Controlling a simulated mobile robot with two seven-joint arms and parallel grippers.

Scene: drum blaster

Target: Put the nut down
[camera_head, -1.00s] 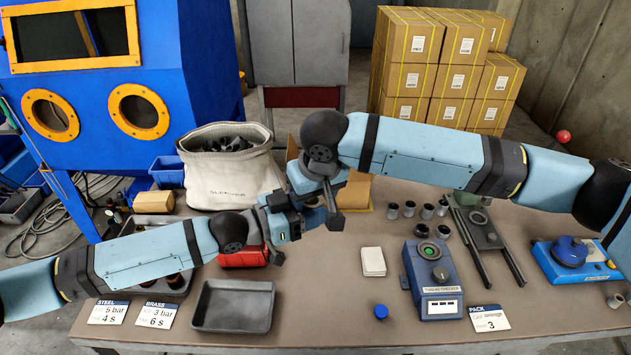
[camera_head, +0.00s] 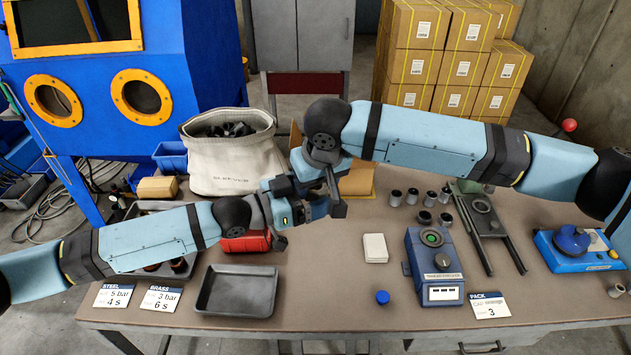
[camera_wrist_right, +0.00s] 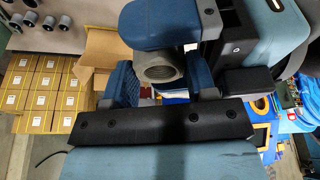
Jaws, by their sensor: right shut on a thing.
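The nut (camera_wrist_right: 158,68), a grey threaded ring, shows in the right wrist view between the blue finger pads of my right gripper (camera_wrist_right: 160,82). Part of it is hidden by the fingers. In the head view my right gripper (camera_head: 322,202) is above the middle of the bench, and the nut cannot be made out there. My left gripper (camera_head: 278,228) is close beside it on the left. The two overlap in the picture, and the left jaws are too hidden to read.
An empty dark tray (camera_head: 237,291) lies at the front of the bench. Right of it are a white block (camera_head: 375,248), a blue cap (camera_head: 382,297), a blue thread checker (camera_head: 434,265) and several grey rings (camera_head: 411,197). A white bag (camera_head: 228,160) stands behind my left arm.

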